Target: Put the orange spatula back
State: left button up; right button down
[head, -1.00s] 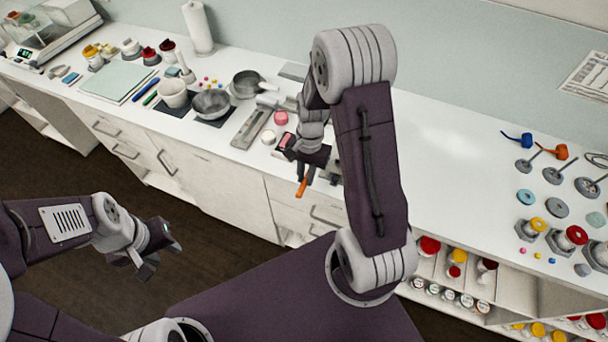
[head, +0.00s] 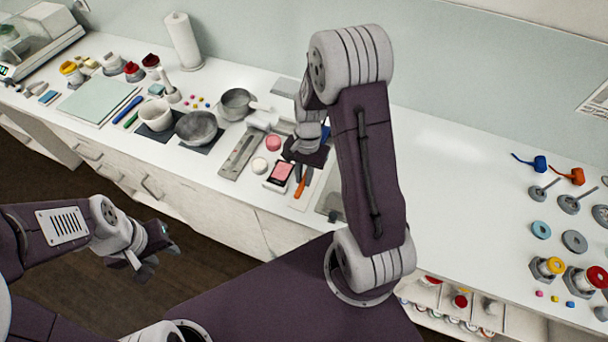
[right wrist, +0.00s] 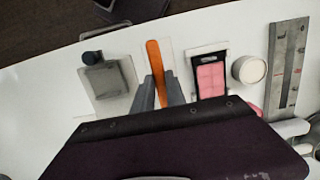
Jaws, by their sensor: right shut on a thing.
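The orange spatula (head: 301,187) is in my right gripper (head: 303,172), over the front part of the white counter. In the right wrist view the orange spatula (right wrist: 155,60) points away from between the two grey fingers of my right gripper (right wrist: 159,93), which are shut on it. A pale mat (right wrist: 141,60) lies under or just beside it; I cannot tell whether the spatula touches the mat. My left gripper (head: 140,264) looks open and empty, low over the floor in front of the cabinets.
A pink palette in a dark case (right wrist: 210,78) lies close on one side of the spatula, a grey glass-like block (right wrist: 106,82) on the other. A white round pot (right wrist: 249,69) and metal ruler plate (right wrist: 287,65) are further right. The counter's right middle is clear.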

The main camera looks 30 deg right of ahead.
jog(key=f+b, duration=0.3)
jog(key=f, duration=0.1)
jog(key=shift+w+d, duration=0.2)
jog(key=shift+w, duration=0.1)
jog(key=shift+f, duration=0.3)
jog(key=shift+s+a+f, duration=0.1)
jog(key=shift+f, duration=0.05)
jog(key=c, duration=1.3)
grip_release()
jog(key=r, duration=0.6)
jog(key=w+d+r, duration=0.1)
jog(key=r, duration=0.2)
